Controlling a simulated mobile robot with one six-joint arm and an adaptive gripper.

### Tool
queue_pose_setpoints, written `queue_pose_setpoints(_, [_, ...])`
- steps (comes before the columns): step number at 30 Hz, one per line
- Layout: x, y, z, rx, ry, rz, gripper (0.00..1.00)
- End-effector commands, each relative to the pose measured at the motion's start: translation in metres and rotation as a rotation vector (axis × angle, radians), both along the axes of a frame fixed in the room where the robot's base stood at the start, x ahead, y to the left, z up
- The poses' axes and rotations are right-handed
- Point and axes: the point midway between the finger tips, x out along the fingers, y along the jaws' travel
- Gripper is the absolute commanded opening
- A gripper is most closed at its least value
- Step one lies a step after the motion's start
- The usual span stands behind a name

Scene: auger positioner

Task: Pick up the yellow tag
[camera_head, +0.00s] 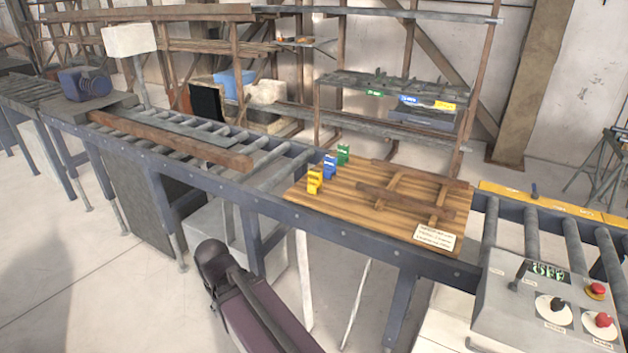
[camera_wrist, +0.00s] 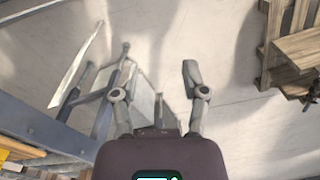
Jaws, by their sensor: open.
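The yellow tag (camera_head: 314,181) stands upright near the front left corner of a wooden board on the roller conveyor, in the head view. A blue tag (camera_head: 329,166) and a green tag (camera_head: 343,154) stand in a row behind it. My gripper (camera_wrist: 158,78) is open and empty in the wrist view, its two fingers spread over the floor beside the conveyor frame. It is apart from the yellow tag. The head view shows part of my arm in front of the conveyor, below and left of the tags, but not clearly my fingers.
The wooden board (camera_head: 345,213) also carries brown wooden strips (camera_head: 405,201) and a paper label (camera_head: 435,237). A long wooden beam (camera_head: 170,139) lies on the rollers to the left. A control box (camera_head: 530,305) with red buttons stands at front right. Shelving (camera_head: 390,90) is behind.

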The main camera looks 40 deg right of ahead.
Motion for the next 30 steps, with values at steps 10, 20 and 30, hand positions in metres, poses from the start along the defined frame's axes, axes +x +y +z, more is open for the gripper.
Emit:
queue_pose_setpoints(10, [0.004,-0.003,0.000,-0.009,-0.006,-0.014,1.00])
queue_pose_setpoints(20, [0.070,-0.077,0.004,-0.187,-0.140,-0.286,1.00])
queue_pose_setpoints(30, [0.184,-0.246,0.044,-0.510,-0.536,-0.766,1.00])
